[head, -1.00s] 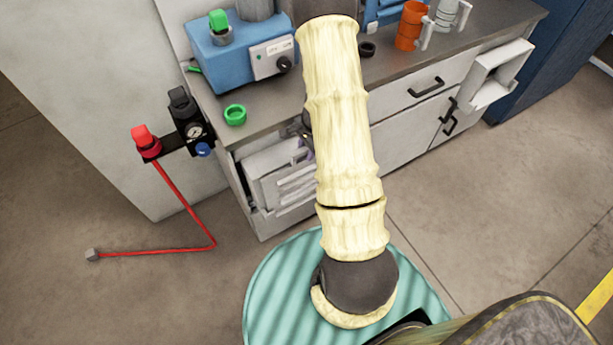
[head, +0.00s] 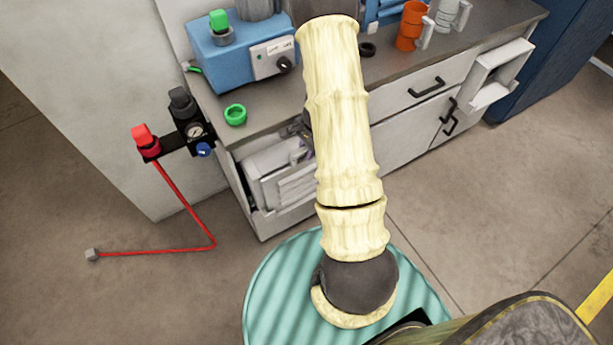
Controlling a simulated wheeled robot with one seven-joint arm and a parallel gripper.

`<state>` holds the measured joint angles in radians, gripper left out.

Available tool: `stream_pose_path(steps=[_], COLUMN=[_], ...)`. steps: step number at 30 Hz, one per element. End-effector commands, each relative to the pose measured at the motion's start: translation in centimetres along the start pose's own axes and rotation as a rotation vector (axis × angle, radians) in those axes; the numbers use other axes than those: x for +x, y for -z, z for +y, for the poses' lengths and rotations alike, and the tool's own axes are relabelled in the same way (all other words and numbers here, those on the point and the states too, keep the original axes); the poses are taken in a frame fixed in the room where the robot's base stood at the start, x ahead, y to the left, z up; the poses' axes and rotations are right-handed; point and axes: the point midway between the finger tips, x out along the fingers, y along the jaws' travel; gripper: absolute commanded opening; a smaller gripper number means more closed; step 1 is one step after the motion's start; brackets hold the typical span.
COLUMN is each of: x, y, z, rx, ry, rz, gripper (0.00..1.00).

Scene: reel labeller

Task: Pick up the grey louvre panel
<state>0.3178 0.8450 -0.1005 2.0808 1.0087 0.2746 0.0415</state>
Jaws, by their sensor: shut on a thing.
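The grey louvre panel (head: 296,187), a pale slatted piece, shows at the open front of the cabinet's left end, below the worktop. My arm covers its right part. Only a dark sliver of my gripper (head: 306,139) shows at the left edge of my arm, just above the panel. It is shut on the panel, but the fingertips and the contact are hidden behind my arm.
The worktop (head: 400,82) above holds a blue machine (head: 225,65), a green ring (head: 235,115) and an orange cup (head: 411,26). A red-handled regulator (head: 147,142) with a red line juts out at left.

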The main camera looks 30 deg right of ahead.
Motion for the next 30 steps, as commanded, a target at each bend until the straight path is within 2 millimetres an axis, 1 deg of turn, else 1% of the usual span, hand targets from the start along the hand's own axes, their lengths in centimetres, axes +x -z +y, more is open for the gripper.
stream_pose_path(steps=[23,26,30], x=[-0.3,-0.9,-2.5], y=[0.0,0.0,-0.2], z=[-0.3,-0.5,-0.7], rx=[-0.008,-0.009,-0.010], ry=[0.006,0.007,0.008], rz=[0.004,0.004,0.005], gripper=[0.00,0.00,0.00])
